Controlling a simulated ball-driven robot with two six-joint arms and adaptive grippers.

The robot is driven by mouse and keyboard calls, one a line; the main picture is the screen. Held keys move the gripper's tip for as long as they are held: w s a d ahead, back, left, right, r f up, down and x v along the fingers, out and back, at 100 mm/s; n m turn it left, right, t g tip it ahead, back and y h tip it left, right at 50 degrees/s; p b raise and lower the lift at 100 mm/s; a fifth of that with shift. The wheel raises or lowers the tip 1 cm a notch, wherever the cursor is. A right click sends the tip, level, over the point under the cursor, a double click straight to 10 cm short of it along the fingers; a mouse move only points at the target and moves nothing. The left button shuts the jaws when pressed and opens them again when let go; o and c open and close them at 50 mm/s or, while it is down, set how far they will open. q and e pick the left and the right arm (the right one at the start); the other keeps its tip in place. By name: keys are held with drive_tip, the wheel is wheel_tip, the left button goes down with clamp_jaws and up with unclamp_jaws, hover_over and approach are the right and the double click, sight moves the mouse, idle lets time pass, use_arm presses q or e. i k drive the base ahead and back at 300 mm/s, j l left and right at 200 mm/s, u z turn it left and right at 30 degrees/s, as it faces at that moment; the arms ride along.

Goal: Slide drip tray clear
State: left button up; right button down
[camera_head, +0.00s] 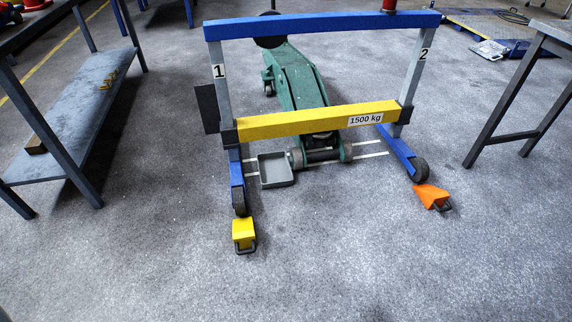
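A small grey drip tray (276,170) lies on the floor inside the blue-legged frame, at its left side. It is just left of the front roller of a green trolley jack (298,80). The tray looks empty. The frame has a yellow beam (318,121) marked "1500 kg" above and behind the tray, and posts marked 1 and 2. White lines on the floor run beside the tray and jack. Neither of my grippers shows in the head view.
A yellow wedge chock (243,234) is at the frame's left wheel (239,201), an orange chock (430,196) by the right wheel (420,171). A workbench with a low shelf (80,110) stands left, another table (545,70) right. The floor in front is clear.

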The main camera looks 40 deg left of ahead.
sight(274, 170)
drive_tip(key=i+u, duration=0.35)
drive_tip(key=i, duration=0.2)
drive_tip(key=i+l+u, duration=0.35)
drive_tip(key=i, duration=0.2)
drive_tip(key=i+u, duration=0.2)
drive_tip(key=u, duration=0.2)
drive_tip(key=i+l+u, duration=0.1)
drive_tip(key=i+u, duration=0.15)
drive_tip(key=u, duration=0.15)
drive_tip(key=i+l+u, duration=0.15)
drive_tip(key=u, duration=0.25)
drive_tip(key=i+l+u, duration=0.2)
drive_tip(key=u, duration=0.15)
drive_tip(key=i+l+u, duration=0.5)
drive_tip(key=k, duration=0.1)
